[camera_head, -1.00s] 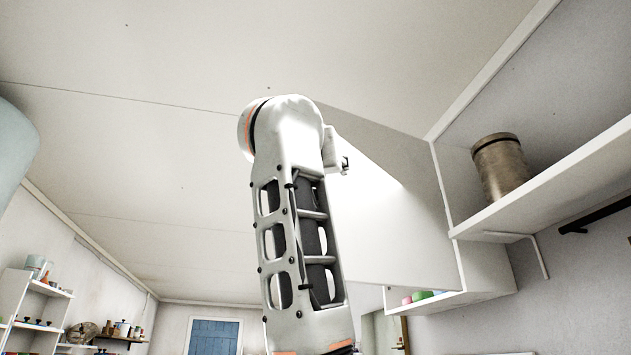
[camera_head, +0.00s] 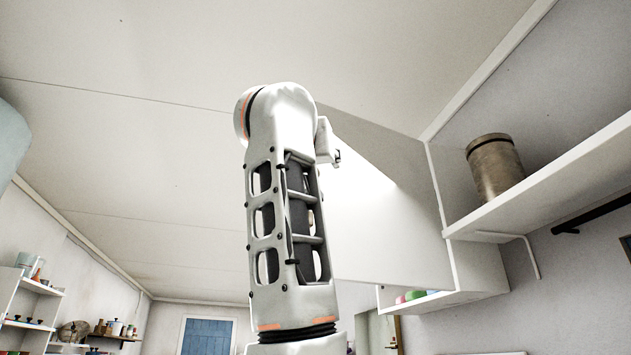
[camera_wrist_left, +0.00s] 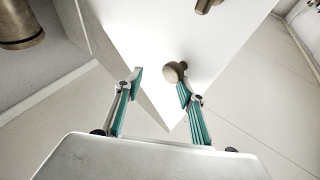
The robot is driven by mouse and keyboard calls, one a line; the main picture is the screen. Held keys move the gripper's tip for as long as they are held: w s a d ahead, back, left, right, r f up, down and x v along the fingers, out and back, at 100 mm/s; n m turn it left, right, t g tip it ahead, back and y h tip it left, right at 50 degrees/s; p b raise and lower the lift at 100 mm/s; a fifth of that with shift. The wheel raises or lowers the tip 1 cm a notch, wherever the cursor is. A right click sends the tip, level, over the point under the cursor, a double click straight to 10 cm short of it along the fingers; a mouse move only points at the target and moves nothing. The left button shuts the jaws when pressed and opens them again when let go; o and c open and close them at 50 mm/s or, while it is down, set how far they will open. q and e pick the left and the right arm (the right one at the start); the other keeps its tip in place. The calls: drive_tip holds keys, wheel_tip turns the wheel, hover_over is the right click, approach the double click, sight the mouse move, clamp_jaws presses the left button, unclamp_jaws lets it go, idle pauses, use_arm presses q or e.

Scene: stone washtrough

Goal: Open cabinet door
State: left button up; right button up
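A white cabinet (camera_head: 478,268) hangs on the right wall. Its plain white door (camera_head: 390,225) stands swung out from the near edge, and part of the inside shows below it. In the left wrist view the white door panel (camera_wrist_left: 160,30) carries a round bronze knob (camera_wrist_left: 174,72). My left gripper (camera_wrist_left: 160,84) is open, its teal fingers apart, with the knob between the tips and closer to the right finger. I cannot tell whether that finger touches the knob. In the head view my raised left arm hides the fingers and knob. My right gripper is not in view.
A bronze canister (camera_head: 495,168) stands on a white wall shelf (camera_head: 560,185) right of the cabinet. Another bronze handle (camera_wrist_left: 205,5) shows at the top of the wrist view. Shelves with small items (camera_head: 35,300) and a blue door (camera_head: 207,336) are far left.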

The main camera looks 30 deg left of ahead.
use_arm(q)
wheel_tip(320, 180, up, 8)
drive_tip(key=shift+s, duration=0.2)
idle(0.3)
drive_tip(key=shift+d+r, duration=0.1)
drive_tip(key=shift+r, duration=0.05)
idle(0.5)
